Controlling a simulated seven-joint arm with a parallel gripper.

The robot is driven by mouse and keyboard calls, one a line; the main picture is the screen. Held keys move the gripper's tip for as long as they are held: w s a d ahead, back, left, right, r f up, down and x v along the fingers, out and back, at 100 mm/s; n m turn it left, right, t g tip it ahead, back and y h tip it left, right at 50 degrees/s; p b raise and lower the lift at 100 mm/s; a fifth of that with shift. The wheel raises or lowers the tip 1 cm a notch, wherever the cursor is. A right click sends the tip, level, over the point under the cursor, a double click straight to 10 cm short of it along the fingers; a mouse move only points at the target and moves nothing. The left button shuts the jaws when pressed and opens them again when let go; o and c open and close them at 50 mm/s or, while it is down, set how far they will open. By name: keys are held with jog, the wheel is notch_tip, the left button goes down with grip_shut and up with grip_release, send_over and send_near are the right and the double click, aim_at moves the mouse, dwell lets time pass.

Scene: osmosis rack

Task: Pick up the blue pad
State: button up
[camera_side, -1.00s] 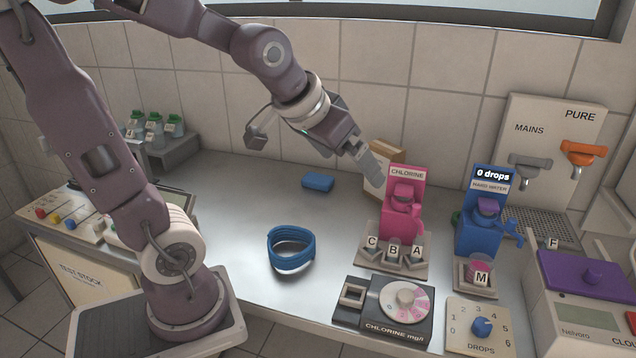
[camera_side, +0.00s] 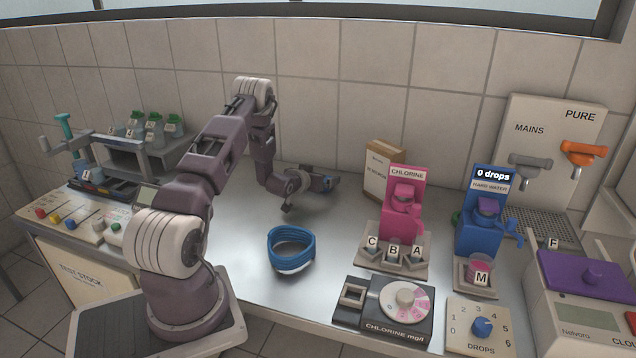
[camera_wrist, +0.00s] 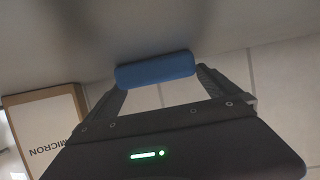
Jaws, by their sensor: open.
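The blue pad (camera_wrist: 155,70) lies on the steel counter. In the wrist view it is between the tips of my gripper's two fingers (camera_wrist: 160,79), one finger near each end. The fingers are apart, and I cannot tell whether either touches the pad. In the side view my gripper (camera_side: 322,184) is low at the counter, reaching to the right, and hides most of the pad. Only a small blue part of the pad (camera_side: 328,181) shows there.
A blue ring-shaped band (camera_side: 291,250) stands nearer the front. A cardboard box (camera_side: 383,170) and the pink chlorine dispenser (camera_side: 403,205) are to the right of my gripper. The tiled wall (camera_side: 330,110) is close behind. The counter between gripper and band is clear.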

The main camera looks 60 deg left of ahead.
jog(key=shift+x, duration=0.8)
jog(key=shift+w, duration=0.1)
jog(key=c, duration=1.2)
